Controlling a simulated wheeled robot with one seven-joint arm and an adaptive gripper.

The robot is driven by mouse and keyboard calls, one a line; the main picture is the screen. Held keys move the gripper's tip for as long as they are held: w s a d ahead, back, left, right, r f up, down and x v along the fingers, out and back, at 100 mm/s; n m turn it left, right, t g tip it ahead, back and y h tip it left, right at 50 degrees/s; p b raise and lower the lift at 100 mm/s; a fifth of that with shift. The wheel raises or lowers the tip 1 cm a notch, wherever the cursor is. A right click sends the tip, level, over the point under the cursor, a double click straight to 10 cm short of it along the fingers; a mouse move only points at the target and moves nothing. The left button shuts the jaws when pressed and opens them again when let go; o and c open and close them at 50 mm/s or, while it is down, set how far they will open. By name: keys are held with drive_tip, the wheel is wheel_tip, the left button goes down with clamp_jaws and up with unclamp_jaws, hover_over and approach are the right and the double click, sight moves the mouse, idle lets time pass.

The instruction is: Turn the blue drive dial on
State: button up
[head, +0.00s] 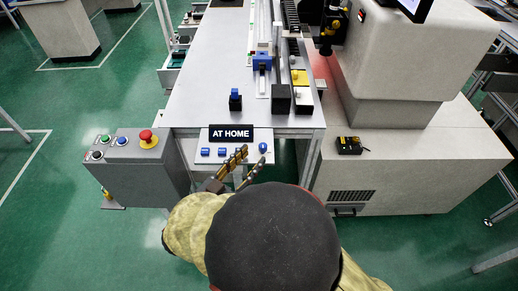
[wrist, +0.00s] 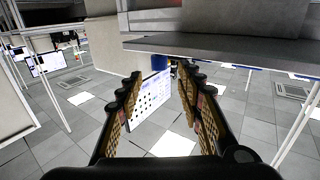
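A small rounded blue dial (head: 263,147) sits at the right end of the light control panel (head: 208,162) on the front of the bench; its label cannot be read. My gripper (head: 252,155) is just left of and below the dial, with its two gold-coloured fingers apart. In the wrist view my gripper (wrist: 160,76) is open. I cannot tell whether either finger touches the dial.
Several blue controls (head: 221,152) line the panel left of my gripper, under an "AT HOME" sign (head: 231,133). A grey box (head: 140,165) with a red emergency button (head: 147,139) stands left.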

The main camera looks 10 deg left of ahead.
drive_tip(key=v, duration=0.5)
drive_tip(key=shift+s, duration=0.15)
idle(0.3)
